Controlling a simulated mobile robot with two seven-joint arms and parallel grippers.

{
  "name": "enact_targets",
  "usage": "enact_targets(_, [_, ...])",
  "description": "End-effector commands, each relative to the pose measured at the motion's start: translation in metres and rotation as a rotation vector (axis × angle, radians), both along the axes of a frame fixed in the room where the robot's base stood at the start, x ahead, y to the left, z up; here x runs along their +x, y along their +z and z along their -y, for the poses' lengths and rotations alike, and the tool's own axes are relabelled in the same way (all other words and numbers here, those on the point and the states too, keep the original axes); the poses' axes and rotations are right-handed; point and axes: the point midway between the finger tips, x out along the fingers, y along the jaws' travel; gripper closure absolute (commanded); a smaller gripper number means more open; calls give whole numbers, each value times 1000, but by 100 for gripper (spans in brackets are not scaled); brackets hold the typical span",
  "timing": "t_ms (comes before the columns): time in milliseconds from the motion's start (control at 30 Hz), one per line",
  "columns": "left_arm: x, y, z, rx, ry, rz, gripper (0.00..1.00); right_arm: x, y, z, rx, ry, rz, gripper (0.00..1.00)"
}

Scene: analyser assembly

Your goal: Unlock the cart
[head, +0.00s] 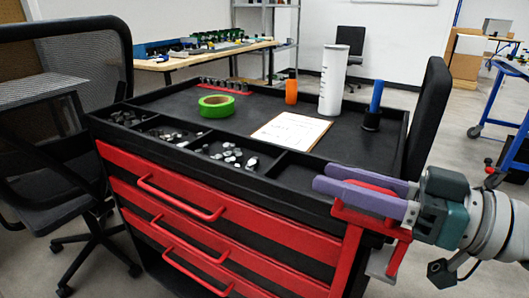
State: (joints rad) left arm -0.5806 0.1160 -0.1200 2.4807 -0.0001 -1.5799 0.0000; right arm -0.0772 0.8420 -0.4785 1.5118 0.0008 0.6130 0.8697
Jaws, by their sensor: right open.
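A red and black drawer cart (225,262) fills the middle of the view, with red pull handles (180,198) on its front. A red bar or bracket (372,222) stands out at its front right corner. My right gripper (329,178) has two purple fingers, apart and pointing left over that corner. Some red shows between and below the fingers; I cannot tell whether they touch it. No lock is clearly visible, and the cart's wheels are hidden. My left gripper is out of view.
On the cart top are green tape (216,106), a clipboard (291,131), a white cylinder (333,80), an orange bottle (291,87), a blue-handled tool (376,98) and small metal parts. Black chairs (62,130) stand left and right. A blue wheeled frame (503,110) stands at right.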

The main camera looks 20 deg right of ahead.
Motion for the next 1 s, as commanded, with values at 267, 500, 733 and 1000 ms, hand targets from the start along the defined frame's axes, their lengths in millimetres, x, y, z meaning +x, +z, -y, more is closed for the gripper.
enact_targets(267, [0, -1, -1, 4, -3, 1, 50, 7, 0, -6, 1, 0, -2, 55])
enact_targets(500, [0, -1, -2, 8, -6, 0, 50, 7, 0, -6, 0, 0, -1, 70])
enact_targets(733, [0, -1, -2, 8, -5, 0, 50, 7, 0, -6, 1, 0, -1, 96])
enact_targets(1000, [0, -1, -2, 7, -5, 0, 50, 7, 0, -6, 1, 1, -1, 100])
